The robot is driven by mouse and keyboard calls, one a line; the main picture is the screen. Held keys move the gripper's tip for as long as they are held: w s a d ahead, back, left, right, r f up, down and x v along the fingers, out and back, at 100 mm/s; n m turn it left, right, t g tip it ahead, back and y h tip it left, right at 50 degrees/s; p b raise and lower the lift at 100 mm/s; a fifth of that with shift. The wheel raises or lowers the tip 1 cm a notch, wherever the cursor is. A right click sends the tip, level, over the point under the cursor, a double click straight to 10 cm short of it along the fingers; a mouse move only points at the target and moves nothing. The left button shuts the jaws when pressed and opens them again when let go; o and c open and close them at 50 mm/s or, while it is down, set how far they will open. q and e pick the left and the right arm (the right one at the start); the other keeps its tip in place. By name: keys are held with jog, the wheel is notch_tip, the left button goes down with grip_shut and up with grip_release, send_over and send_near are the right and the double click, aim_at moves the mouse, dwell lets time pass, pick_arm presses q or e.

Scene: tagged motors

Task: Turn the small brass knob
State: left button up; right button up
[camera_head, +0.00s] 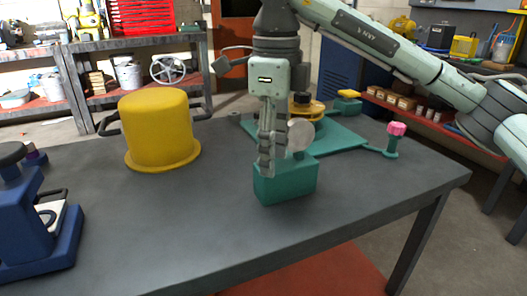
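My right gripper (267,168) points straight down over the table, with its fingertips in front of the upper left part of a green block (286,184). The fingers look close together and overlap from this side, so I cannot tell whether they are open or touch anything. A pale round disc (300,136) stands just right of the fingers, above the block. A brass-yellow round part (308,109) with a dark top sits behind the gripper on a green base plate (341,139). I cannot tell for certain which part is the small brass knob. My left gripper is not in view.
A large yellow flanged cylinder (158,128) stands left on the grey table (190,215). A blue device (35,230) is at the left edge. A pink-topped green post (395,139) stands right of the plate. The front of the table is clear.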

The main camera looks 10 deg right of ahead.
jog(key=m, duration=0.3)
jog(key=shift+s+a+m, duration=0.1)
jog(key=shift+a+m, duration=0.15)
jog(key=shift+m, duration=0.05)
jog(key=m, duration=0.1)
jog(key=a+m, duration=0.1)
jog(key=m, duration=0.3)
jog(key=shift+a, duration=0.25)
jog(key=shift+s+f+b, duration=0.15)
jog(key=shift+f+b, duration=1.15)
jog(key=shift+f, duration=0.3)
jog(key=o, duration=0.4)
jog(key=shift+f, duration=0.1)
grip_shut()
